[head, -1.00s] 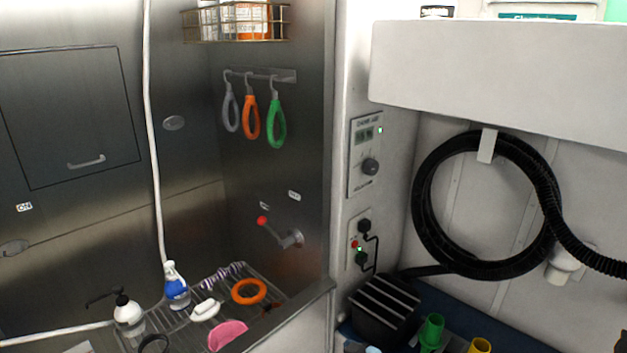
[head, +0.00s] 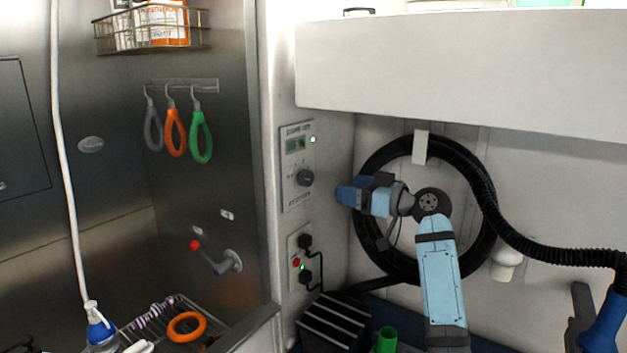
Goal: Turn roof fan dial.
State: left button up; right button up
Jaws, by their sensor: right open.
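The dial (head: 305,177) is a dark round knob on a pale control panel (head: 294,198) on the narrow white wall in the middle of the view. The panel's lettering is too small to read. My right gripper (head: 346,195) is to the right of the dial and slightly lower in the picture, pointing left towards the panel. It is open and empty, with a visible gap between it and the dial. My left gripper is not in view.
Below the panel is a socket plate (head: 294,240) with plugs and cables. A coiled black hose (head: 486,230) hangs behind my right arm. A white overhead cabinet (head: 460,70) juts out above. A steel tub with a red-tipped lever (head: 195,245) and hanging loops (head: 201,140) is left.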

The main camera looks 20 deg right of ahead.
aim_at(310, 179)
jog(key=p+x, duration=0.1)
jog(key=x, duration=0.9)
jog(key=shift+w+a+p, duration=0.2)
jog(key=shift+a+p, duration=0.05)
jog(key=shift+p, duration=0.1)
jog(key=c, duration=0.9)
